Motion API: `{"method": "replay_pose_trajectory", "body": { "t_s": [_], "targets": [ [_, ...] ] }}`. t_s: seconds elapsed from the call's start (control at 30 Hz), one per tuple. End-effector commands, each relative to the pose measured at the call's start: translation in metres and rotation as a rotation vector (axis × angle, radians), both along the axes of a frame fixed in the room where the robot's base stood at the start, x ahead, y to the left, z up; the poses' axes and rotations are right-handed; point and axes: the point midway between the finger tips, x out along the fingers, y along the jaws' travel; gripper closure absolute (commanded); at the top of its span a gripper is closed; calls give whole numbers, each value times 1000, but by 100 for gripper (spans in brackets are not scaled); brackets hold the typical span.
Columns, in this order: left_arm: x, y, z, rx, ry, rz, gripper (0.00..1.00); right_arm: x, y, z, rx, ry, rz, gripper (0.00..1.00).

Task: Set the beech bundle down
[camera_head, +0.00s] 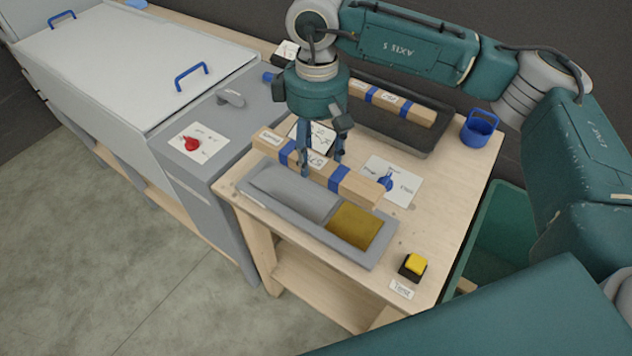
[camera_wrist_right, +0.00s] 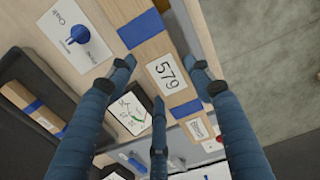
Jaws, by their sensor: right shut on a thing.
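The beech bundle (camera_head: 318,172) is a long pale block of strips with two blue bands and paper labels. My right gripper (camera_head: 320,164) points down and is shut on its middle, between the bands. In the right wrist view the fingers of the gripper (camera_wrist_right: 163,82) flank the bundle (camera_wrist_right: 145,50) around its "579" label. The bundle lies level behind the grey tray (camera_head: 308,233); whether it touches the tabletop is hard to tell. My left gripper is not in view.
A black tray (camera_head: 428,149) at the back holds another banded bundle (camera_head: 405,102). Around the wooden table (camera_head: 440,212) stand a blue cup (camera_head: 480,129), a card with a blue knob (camera_head: 402,188) and a yellow button (camera_head: 415,264). A grey box with a white lid (camera_head: 120,55) stands left.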

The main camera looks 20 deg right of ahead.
Motion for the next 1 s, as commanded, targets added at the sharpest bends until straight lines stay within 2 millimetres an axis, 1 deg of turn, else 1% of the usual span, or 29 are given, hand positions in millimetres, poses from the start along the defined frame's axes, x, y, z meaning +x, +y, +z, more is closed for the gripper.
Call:
{"method": "replay_pose_trajectory", "body": {
  "t_s": [0.03, 0.1, 0.2, 0.3, 0.47, 0.7, 0.77, 1.0],
  "targets": [
    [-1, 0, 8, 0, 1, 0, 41, -1, 0, -11, 0, 5, 0, 86],
    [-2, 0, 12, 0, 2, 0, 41, -1, 0, -27, 1, 4, 0, 86],
    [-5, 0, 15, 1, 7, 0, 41, -1, 0, -46, 0, 3, 0, 86],
    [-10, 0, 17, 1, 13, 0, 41, 0, 0, -57, 1, 1, -1, 86],
    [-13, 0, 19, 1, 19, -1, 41, 0, 0, -68, 1, 1, -2, 86],
    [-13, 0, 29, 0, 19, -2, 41, 0, 0, -101, 0, 1, -2, 86],
    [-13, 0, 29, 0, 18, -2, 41, 0, 1, -104, 1, -1, -1, 86],
    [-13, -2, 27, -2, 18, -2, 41, 0, 1, -106, 1, -2, -1, 86]
  ]
}}
